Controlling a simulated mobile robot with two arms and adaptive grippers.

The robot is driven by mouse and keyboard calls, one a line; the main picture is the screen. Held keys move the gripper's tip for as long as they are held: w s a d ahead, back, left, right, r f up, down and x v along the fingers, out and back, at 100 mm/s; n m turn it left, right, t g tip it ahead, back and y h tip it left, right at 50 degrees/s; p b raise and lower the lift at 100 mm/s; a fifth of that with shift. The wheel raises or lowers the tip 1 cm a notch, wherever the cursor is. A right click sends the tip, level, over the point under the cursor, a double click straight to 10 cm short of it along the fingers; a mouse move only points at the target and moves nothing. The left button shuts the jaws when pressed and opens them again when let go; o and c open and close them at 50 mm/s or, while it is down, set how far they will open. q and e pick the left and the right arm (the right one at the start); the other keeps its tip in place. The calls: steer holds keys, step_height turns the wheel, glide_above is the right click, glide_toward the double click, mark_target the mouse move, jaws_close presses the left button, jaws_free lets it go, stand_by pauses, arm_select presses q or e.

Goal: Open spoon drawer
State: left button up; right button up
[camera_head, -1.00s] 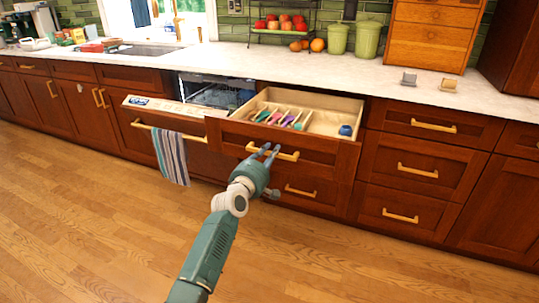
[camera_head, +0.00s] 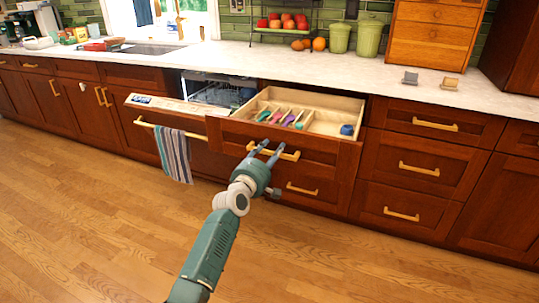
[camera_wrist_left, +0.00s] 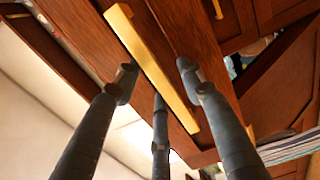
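The spoon drawer (camera_head: 322,152) is pulled out of the dark wood counter, its light inside showing. Several coloured spoons (camera_head: 285,118) lie in its left part and a small blue item (camera_head: 347,129) sits at the right. Its brass handle (camera_head: 288,154) is on the front panel; it also shows in the left wrist view (camera_wrist_left: 160,72). My left gripper (camera_head: 265,148) is at the handle with its fingers spread. In the left wrist view the fingers (camera_wrist_left: 158,82) stand apart around the handle; whether any touches it I cannot tell. My right gripper is not in view.
The dishwasher door (camera_head: 165,107) is partly open left of the drawer, with a striped towel (camera_head: 174,155) on its handle. Shut drawers (camera_head: 420,170) stand to the right. The wood floor (camera_head: 360,265) in front is clear.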

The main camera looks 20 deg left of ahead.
arm_select(q)
steer(key=s, duration=1.2)
steer(key=shift+a, duration=0.2)
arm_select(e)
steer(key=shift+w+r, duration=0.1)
